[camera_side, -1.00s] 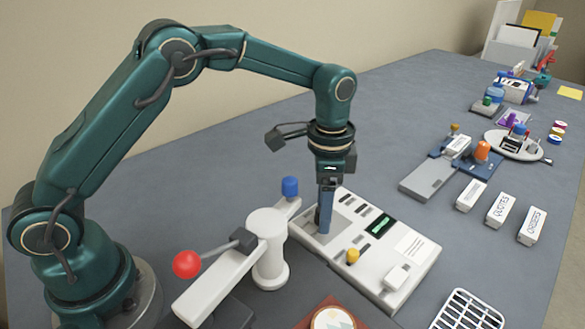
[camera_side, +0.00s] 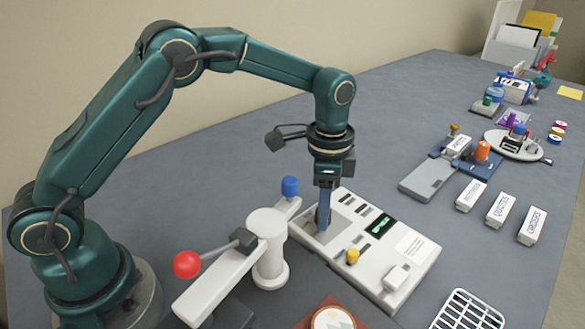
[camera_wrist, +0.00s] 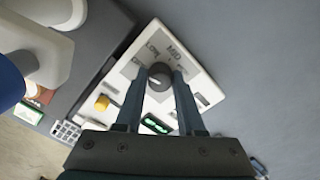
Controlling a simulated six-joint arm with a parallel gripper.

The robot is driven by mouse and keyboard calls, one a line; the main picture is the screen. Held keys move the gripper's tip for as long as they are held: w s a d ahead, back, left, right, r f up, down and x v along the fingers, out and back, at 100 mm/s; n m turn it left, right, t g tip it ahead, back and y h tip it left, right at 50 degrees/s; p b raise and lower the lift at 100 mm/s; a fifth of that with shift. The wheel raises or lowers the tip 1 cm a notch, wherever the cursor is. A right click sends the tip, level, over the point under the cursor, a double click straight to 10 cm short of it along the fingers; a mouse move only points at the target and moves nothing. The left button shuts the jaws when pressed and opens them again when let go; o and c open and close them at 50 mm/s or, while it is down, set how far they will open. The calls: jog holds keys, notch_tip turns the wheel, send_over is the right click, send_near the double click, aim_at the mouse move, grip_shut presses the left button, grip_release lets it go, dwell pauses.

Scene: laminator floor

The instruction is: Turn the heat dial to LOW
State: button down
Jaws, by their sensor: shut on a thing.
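The heat dial (camera_wrist: 159,73) is a dark round knob with a pale mark, on the white control panel (camera_side: 385,270). In the wrist view, the words LOW (camera_wrist: 153,49) and MID (camera_wrist: 174,52) are printed beyond the dial; other small markings are too blurred to read surely. My gripper (camera_side: 324,223) points straight down over the grey patch of the panel. Its two blue fingers are shut on the dial, one at each side. In the side view the fingers hide most of the dial. I cannot tell surely which label the pale mark faces.
The panel also has a yellow knob (camera_side: 352,256) and a lit green display (camera_side: 380,226). Close at the left stands a white post with an arm and a red ball handle (camera_side: 187,264). A blue knob (camera_side: 290,187) rises behind it. Several white labelled blocks stand right.

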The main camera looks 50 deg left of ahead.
jog(key=m, duration=0.4)
jog(key=shift+m, duration=2.2)
jog(key=c, duration=0.5)
grip_release()
jog(key=shift+r, duration=2.6)
